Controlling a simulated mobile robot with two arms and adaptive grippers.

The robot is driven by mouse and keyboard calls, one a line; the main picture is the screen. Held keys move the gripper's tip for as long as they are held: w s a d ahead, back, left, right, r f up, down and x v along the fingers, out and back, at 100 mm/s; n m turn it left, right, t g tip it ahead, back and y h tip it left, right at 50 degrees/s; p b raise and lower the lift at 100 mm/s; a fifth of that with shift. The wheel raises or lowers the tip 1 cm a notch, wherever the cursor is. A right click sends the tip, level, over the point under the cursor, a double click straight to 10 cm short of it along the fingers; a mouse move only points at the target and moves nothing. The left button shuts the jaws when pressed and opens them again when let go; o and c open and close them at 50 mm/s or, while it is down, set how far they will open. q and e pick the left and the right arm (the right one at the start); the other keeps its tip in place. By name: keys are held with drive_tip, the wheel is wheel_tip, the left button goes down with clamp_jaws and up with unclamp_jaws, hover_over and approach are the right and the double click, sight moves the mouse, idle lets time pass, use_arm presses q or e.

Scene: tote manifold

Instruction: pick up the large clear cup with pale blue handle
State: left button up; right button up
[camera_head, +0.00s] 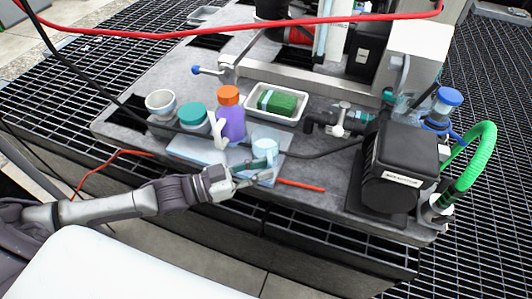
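A pale, see-through cup (265,146) with a light blue tint stands near the front edge of the grey slab, in the middle of the view. Its handle is hard to make out behind the gripper. My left gripper (262,171) reaches in from the left, low at the front side of this cup. Its two fingers look apart, one above the other, with the tips overlapping the cup's lower part. Whether they touch it I cannot tell. My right gripper is not in view.
A purple bottle with orange cap (230,118), a teal-lidded jar (193,117) and a white cup (160,102) stand left of the cup. Behind is a white tray (250,92) with a green block. A black motor box (402,165) stands right. A red hose crosses the top.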

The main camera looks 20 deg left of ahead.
use_arm(q)
drive_tip(key=x, duration=0.2)
drive_tip(key=shift+w+d, duration=0.2)
clamp_jaws()
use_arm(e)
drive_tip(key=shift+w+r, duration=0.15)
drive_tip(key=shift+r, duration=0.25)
